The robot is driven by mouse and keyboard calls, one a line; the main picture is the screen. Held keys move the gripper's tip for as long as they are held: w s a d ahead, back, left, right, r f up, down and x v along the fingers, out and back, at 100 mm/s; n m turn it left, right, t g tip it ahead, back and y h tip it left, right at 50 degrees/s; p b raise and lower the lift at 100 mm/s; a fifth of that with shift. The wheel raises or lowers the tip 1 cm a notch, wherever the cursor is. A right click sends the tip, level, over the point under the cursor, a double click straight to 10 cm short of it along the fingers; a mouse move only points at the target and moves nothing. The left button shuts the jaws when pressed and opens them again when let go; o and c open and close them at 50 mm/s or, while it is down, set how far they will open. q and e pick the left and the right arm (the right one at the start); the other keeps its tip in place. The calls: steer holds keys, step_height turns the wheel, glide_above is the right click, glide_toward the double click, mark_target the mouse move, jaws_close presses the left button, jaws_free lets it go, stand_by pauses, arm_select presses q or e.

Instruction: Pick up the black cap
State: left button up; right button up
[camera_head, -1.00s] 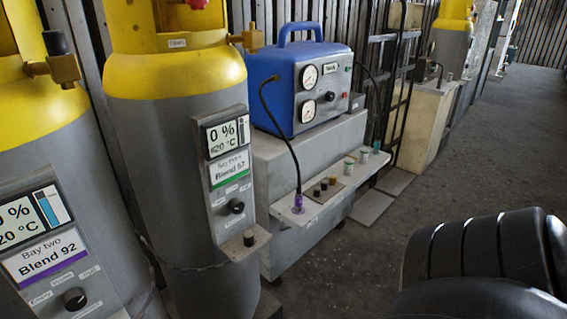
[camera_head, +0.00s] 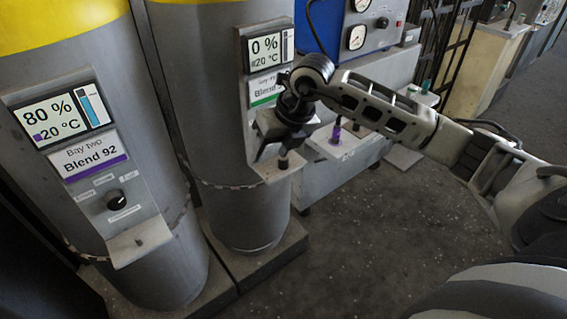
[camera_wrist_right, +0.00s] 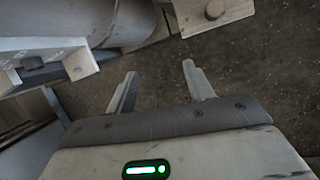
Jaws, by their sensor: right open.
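A small black cap (camera_head: 283,161) stands upright on the grey ledge (camera_head: 280,173) at the bottom of the Blend 57 cylinder's panel. My right gripper (camera_head: 273,146) is open and points down, close to the cap in the head view and partly in front of the panel. I cannot tell its exact distance from the cap. In the right wrist view the two fingers (camera_wrist_right: 160,84) are spread with only dark floor between them. A round peg or cap (camera_wrist_right: 215,9) sits on a plate at the top right there; I cannot tell which it is. My left gripper is not in view.
The Bay two Blend 92 cylinder (camera_head: 150,190) stands at the left, with an empty ledge (camera_head: 141,241). A chain (camera_head: 225,184) crosses the cylinders. A purple-ended connector (camera_head: 336,132) stands on the grey cabinet's shelf behind my gripper. The floor (camera_head: 370,240) in front is clear.

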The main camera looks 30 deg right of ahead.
steer(key=w+d+r+m+h, duration=0.1)
steer(key=w+d+r+h, duration=0.15)
steer(key=d, duration=0.45)
glide_above(283, 162)
steer(key=s, duration=0.2)
step_height(283, 162, down, 9)
steer(key=shift+t+h, duration=0.3)
steer(key=shift+h, duration=0.05)
steer(key=shift+w+d+r+x, duration=0.1)
steer(key=shift+w+x, duration=0.05)
steer(key=shift+x, duration=0.9)
steer(key=shift+w+d+r+x, duration=0.1)
steer(key=shift+w+x, duration=0.05)
steer(key=shift+x, duration=0.85)
steer(key=shift+w+d+x, duration=0.1)
steer(key=shift+w+x, duration=0.05)
steer(key=shift+x, duration=0.9)
steer(key=c, duration=1.1)
